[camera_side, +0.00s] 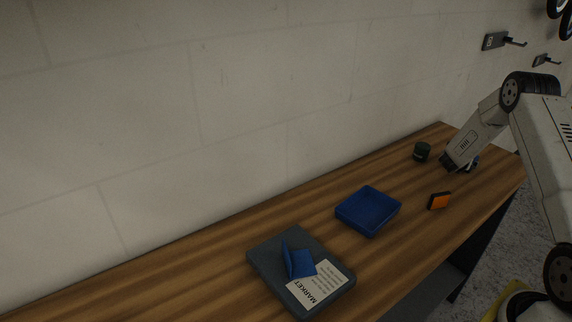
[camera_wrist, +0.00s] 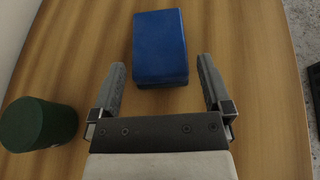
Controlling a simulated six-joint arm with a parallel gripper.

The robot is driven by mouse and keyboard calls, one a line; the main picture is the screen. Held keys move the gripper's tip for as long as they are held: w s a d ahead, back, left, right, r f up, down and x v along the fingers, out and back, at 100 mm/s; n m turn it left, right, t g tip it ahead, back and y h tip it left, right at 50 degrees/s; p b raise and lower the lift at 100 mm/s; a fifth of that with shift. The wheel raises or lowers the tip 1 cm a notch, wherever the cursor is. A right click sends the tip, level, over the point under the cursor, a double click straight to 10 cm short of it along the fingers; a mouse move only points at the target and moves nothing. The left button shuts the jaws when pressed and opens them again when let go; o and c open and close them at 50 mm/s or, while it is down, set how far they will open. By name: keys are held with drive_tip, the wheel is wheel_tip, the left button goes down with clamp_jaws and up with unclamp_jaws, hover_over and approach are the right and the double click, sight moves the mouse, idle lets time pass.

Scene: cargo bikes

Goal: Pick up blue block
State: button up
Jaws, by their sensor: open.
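The blue block (camera_wrist: 160,48) lies on the wooden table in the wrist view, with its near end reaching between my fingertips. My gripper (camera_wrist: 162,66) is open, one finger on each side of the block, with a gap on both sides. In the side view my gripper (camera_side: 457,165) is low over the far right end of the table. The block is mostly hidden behind it there. I cannot tell the exact height of the fingertips above the table.
A dark green cylinder (camera_wrist: 39,124) stands left of my gripper. The side view shows an orange block (camera_side: 439,201), a blue tray (camera_side: 383,228) and a grey-blue case (camera_side: 270,262) with a MARKET label and a blue piece on it. A wall runs behind the table.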

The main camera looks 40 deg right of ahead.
drive_tip(key=shift+x, duration=2.45)
drive_tip(key=shift+w, duration=0.1)
drive_tip(key=c, duration=1.1)
drive_tip(key=shift+o, duration=0.2)
drive_tip(key=shift+r, duration=0.1)
drive_tip(key=shift+r, duration=0.75)
drive_tip(key=s+a+r, duration=0.9)
drive_tip(key=a+r, duration=0.1)
drive_tip(key=r, duration=0.1)
drive_tip(key=shift+s, duration=0.25)
drive_tip(key=shift+a+r, duration=0.15)
